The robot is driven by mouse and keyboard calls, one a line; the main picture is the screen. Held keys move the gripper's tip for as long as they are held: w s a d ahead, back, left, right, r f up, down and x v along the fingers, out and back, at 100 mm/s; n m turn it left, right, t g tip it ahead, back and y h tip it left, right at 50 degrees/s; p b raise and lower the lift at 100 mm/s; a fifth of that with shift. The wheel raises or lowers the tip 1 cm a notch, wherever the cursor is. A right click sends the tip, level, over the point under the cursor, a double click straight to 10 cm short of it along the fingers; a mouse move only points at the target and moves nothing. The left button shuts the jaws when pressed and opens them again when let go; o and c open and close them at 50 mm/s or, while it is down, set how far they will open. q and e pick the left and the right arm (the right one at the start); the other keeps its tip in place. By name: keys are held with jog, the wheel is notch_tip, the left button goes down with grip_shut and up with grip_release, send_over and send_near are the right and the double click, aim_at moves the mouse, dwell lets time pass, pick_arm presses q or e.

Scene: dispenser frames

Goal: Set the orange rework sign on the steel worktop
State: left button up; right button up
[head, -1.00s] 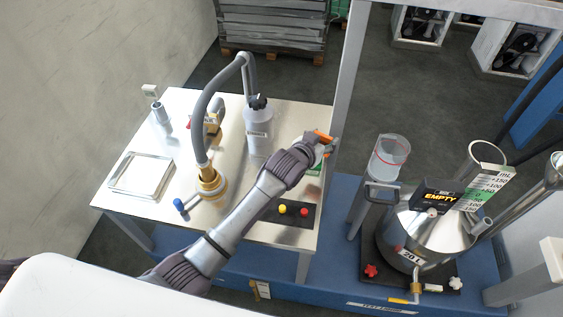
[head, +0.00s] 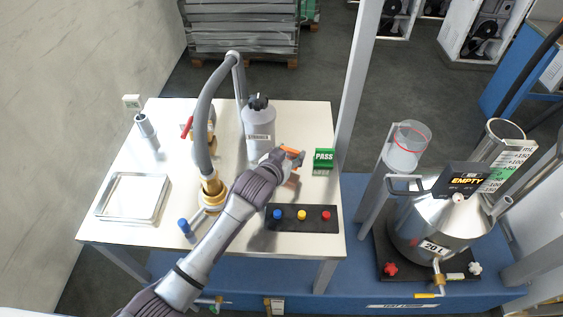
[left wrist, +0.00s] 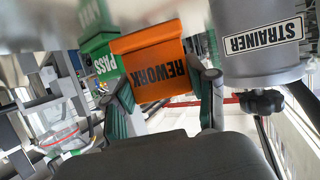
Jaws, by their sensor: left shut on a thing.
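The orange rework sign (head: 291,153) is between the fingers of my left gripper (head: 284,160), which is shut on it. It is over the steel worktop (head: 118,222), just right of the strainer bottle and left of the green pass sign. In the left wrist view the sign (left wrist: 152,62) faces the camera with its black lettering clear, held between the two fingers (left wrist: 165,105). I cannot tell whether its base touches the worktop. The right gripper is not in view.
The green pass sign (head: 324,158) stands at the worktop's right edge. The grey strainer bottle (head: 258,128) is close behind the gripper. A black button strip (head: 290,228) lies in front, a brass-fitted hose (head: 203,120) and shallow tray (head: 133,197) to the left.

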pick_arm(q)
jog(key=f+b, duration=0.1)
jog(key=f, duration=0.2)
jog(key=shift+d+b, duration=0.35)
jog(key=shift+b, duration=0.05)
jog(key=shift+w+a, duration=0.15)
jog(key=shift+a, duration=0.15)
jog(key=o, duration=0.7)
jog(key=shift+s, duration=0.2)
jog(key=shift+o, duration=2.4)
jog(key=shift+w, duration=0.1)
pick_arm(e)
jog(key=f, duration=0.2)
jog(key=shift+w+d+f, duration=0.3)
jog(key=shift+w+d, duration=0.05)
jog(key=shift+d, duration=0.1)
